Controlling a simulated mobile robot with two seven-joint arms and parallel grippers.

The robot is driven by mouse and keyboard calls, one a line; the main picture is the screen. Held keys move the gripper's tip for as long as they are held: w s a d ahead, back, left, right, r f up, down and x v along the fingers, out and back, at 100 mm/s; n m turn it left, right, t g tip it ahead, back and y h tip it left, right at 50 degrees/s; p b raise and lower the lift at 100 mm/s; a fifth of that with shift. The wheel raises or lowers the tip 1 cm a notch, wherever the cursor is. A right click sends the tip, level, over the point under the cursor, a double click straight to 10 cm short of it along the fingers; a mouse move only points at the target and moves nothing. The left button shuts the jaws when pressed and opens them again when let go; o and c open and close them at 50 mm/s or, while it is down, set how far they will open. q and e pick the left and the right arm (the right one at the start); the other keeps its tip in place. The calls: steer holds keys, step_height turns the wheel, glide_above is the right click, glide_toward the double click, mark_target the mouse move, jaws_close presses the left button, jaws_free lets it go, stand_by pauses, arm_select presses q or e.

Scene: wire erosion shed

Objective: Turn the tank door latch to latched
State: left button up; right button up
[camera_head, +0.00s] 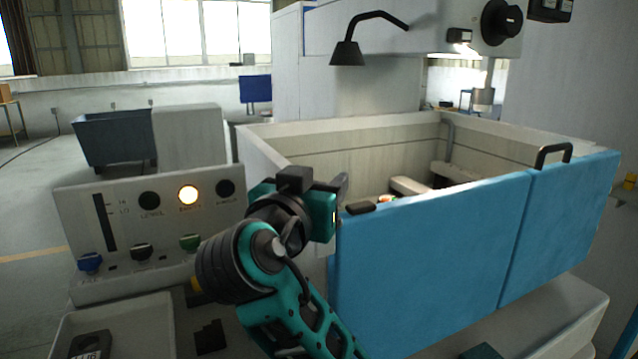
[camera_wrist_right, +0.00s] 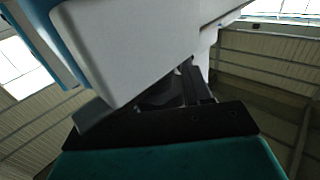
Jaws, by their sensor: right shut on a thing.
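The blue tank door (camera_head: 435,262) stands upright along the front of the pale work tank (camera_head: 262,160). My right gripper (camera_head: 341,190) is at the door's upper left corner, by the tank's front left corner. It is shut on the tank door latch, which is mostly hidden behind the gripper in the head view. In the right wrist view a dark part (camera_wrist_right: 168,92) shows between the gripper and the pale tank wall (camera_wrist_right: 140,45); the latch's angle cannot be read. A black block (camera_head: 360,207) sits at the door's top edge beside the gripper. My left gripper is not in view.
A control panel (camera_head: 120,215) with a lit amber lamp and several knobs stands left of my arm. A pale tray (camera_head: 150,312) lies below it. A black handle (camera_head: 553,152) rises at the door's right part. A lamp (camera_head: 347,54) hangs above the tank.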

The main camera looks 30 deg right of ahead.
steer(key=shift+c, duration=1)
